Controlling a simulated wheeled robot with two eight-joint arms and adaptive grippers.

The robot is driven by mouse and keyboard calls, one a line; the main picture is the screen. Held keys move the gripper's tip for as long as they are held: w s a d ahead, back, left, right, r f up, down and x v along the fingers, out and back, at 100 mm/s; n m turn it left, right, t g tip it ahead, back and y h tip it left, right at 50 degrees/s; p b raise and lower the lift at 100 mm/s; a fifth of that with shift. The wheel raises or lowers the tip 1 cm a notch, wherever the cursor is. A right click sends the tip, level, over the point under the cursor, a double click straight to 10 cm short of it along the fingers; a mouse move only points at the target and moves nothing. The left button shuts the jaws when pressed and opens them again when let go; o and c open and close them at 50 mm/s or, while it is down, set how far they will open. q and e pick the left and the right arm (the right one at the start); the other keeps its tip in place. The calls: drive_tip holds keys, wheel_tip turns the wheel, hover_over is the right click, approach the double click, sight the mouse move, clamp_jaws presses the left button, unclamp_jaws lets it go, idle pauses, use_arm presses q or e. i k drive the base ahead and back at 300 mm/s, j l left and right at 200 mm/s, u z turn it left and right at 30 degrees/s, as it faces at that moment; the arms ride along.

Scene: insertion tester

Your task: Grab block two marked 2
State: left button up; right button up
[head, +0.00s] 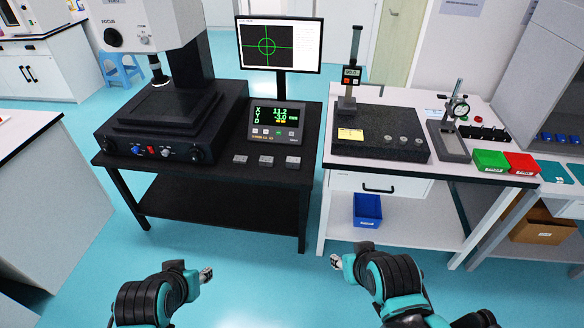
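Three small grey blocks lie in a row near the front right of the black table: a left block (239,159), a middle block (266,160) and a right block (293,162). Their marks are too small to read, so I cannot tell which is marked 2. My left gripper (206,275) is low in front of the black table, well apart from the blocks. My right gripper (336,262) is low in front of the gap between the tables, also apart from them. Both are too small to show whether their fingers are open.
A measuring microscope (155,115) stands on the black table (210,172). A readout box (277,124) stands behind the blocks. The white bench (345,170) at right bears a dark granite plate (385,150), a green bin (490,160) and a red bin (522,163). The floor before my grippers is clear.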

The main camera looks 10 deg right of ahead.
sight(264, 162)
drive_tip(key=i+j+z, duration=0.1)
drive_tip(key=z, duration=0.6)
drive_tip(key=i+j+z, duration=0.15)
drive_tip(key=j+z, duration=0.15)
drive_tip(key=i+j+z, duration=0.1)
drive_tip(key=j+z, duration=0.15)
drive_tip(key=j, duration=0.3)
drive_tip(key=j+z, duration=0.3)
drive_tip(key=j, duration=0.15)
drive_tip(key=i+j, duration=0.1)
drive_tip(key=j, duration=0.6)
drive_tip(key=j+z, duration=0.1)
drive_tip(key=j, duration=0.55)
drive_tip(key=i, duration=0.05)
